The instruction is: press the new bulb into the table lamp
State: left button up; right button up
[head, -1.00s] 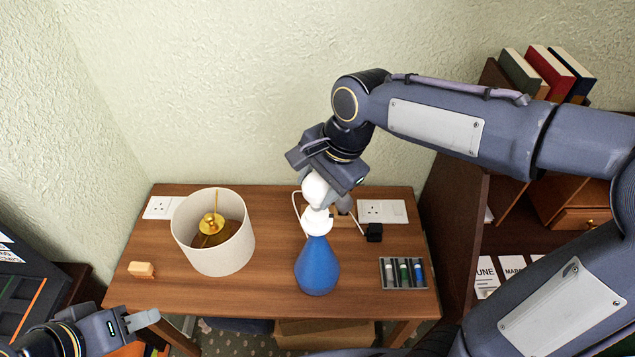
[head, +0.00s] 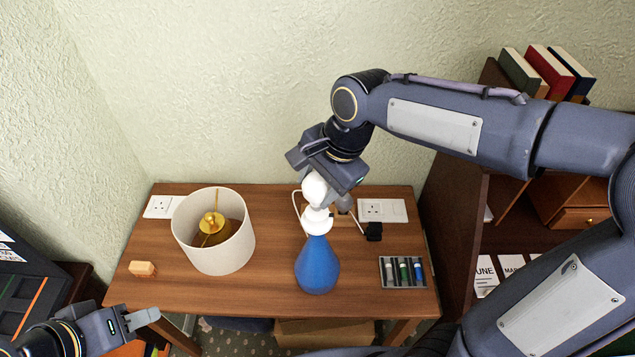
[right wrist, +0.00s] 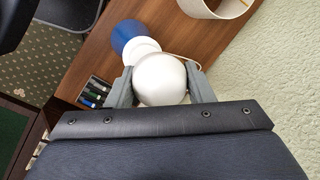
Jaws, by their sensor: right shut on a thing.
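The table lamp's blue base (head: 317,266) stands upright on the wooden table, with a white neck (head: 317,222) on top. My right gripper (head: 322,184) is directly above it, pointing down, shut on a round white bulb (head: 314,191). The bulb sits right at the top of the neck; I cannot tell whether it is seated in the socket. In the right wrist view the bulb (right wrist: 160,80) is between both fingers, with the blue base (right wrist: 127,36) beyond it. My left gripper (head: 139,319) is low at the left, in front of the table; its opening is unclear.
A cream lampshade (head: 232,252) with a brass fitting stands left on the table (head: 270,290). A small orange-tan block (head: 142,268) lies near the left edge. A tray of markers (head: 402,271), a black plug (head: 374,231) and wall sockets (head: 382,211) are right. A bookcase (head: 455,215) flanks the table.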

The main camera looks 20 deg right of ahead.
aim_at(318, 197)
jog(key=shift+f+b, duration=1.1)
jog(key=shift+f, duration=0.5)
jog(key=o, duration=1)
jog(key=shift+r, duration=0.1)
jog(key=shift+r, duration=0.1)
jog(key=v, duration=0.7)
jog(key=shift+d+r, duration=0.1)
jog(key=shift+r, duration=0.15)
jog(key=shift+s, duration=0.1)
jog(key=s+d+f+n+t, duration=0.1)
jog(key=s+d+f+n, duration=0.1)
jog(key=s, duration=0.3)
jog(key=s+d+f+n+t, duration=0.1)
jog(key=s+d+f+n, duration=0.1)
jog(key=s+f+n, duration=0.2)
jog(key=s+d+f+n+t, duration=0.1)
jog(key=s+d+f+n, duration=0.2)
jog(key=s+n, duration=0.1)
jog(key=shift+s+f+t+y, duration=0.1)
jog(key=shift+s+t+y, duration=0.25)
jog(key=shift+s, duration=0.5)
